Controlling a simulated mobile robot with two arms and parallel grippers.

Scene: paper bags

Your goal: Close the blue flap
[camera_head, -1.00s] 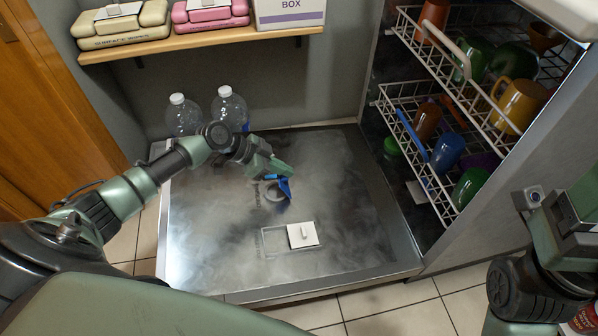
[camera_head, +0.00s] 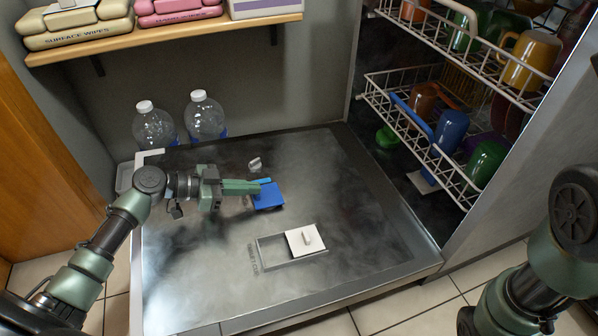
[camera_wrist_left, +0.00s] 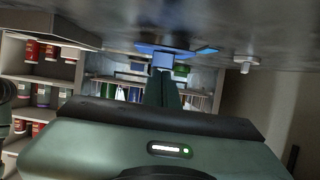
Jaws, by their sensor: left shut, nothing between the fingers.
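The blue flap (camera_head: 267,197) is on the open dishwasher door's inner face (camera_head: 350,190) and looks to lie flat or nearly flat. The round opening seen earlier beside it is not visible now. My left gripper (camera_head: 260,187) comes in from the left, shut and empty, with its tips at the flap's far-left edge; whether they touch it I cannot tell. In the left wrist view the gripper (camera_wrist_left: 163,72) points at the flap (camera_wrist_left: 178,50), seen nearly edge-on. My right gripper is out of view; only part of that arm shows at the lower right.
A white sliding lid (camera_head: 303,241) half covers a rectangular recess (camera_head: 273,251) on the door. Two clear bottles (camera_head: 205,118) stand behind the door's far edge, under a wooden shelf (camera_head: 170,38). Dish racks (camera_head: 420,115) with cups are at the right.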

